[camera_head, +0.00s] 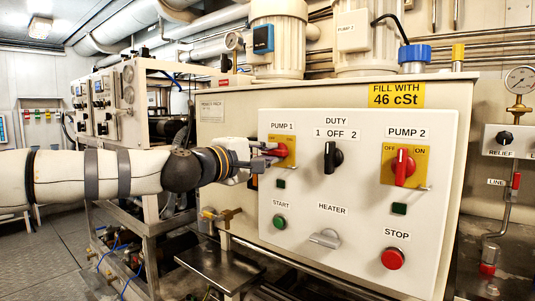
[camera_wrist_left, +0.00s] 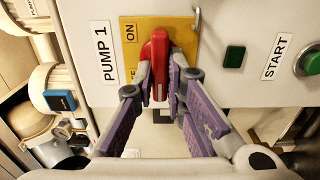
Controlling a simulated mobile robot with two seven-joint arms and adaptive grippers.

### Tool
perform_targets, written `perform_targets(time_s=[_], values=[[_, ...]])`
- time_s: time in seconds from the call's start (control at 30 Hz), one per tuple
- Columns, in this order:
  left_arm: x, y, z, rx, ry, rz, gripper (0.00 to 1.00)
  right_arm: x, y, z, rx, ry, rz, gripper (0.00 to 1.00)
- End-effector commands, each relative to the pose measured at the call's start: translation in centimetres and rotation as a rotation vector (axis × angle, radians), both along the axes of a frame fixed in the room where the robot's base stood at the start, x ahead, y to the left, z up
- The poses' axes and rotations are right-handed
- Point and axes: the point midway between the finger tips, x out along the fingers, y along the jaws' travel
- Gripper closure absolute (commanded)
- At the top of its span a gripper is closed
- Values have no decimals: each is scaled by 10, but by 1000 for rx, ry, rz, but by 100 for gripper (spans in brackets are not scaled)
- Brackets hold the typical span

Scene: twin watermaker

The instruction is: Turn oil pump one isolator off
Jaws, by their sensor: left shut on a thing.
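The pump 1 isolator is a red rotary handle on a yellow plate (camera_head: 290,143) at the upper left of the white control panel (camera_head: 300,215). My left gripper (camera_head: 268,158) reaches it from the left and hides part of the plate. In the left wrist view the red handle (camera_wrist_left: 158,60) lies between the two purple-padded fingers, and my left gripper (camera_wrist_left: 163,95) is shut on it. The word ON shows on the plate there; the other label is mostly hidden by the fingers. My right gripper is not in view.
The pump 2 isolator (camera_head: 403,168) has a red handle on a yellow plate. A black duty switch (camera_head: 333,157), green start button (camera_head: 280,222), grey heater switch (camera_head: 325,238) and red stop button (camera_head: 393,258) are on the same panel. A brass valve (camera_head: 222,216) sits below my left arm.

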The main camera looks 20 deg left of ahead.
Motion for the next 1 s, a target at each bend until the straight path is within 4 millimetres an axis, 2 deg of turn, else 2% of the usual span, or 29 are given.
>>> perform_targets(time_s=[0.4,0.43,0.5,0.83,0.93,1.0], values=[[0,-1,-1,-10,6,-2,100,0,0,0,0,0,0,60],[0,-1,-1,-10,6,-2,84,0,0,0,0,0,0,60],[0,-1,-1,-10,6,-2,68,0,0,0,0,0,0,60],[-3,1,0,-8,3,-1,68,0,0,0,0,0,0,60],[-19,8,1,-8,2,1,68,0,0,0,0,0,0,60],[-37,14,2,-10,-1,0,68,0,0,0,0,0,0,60]])
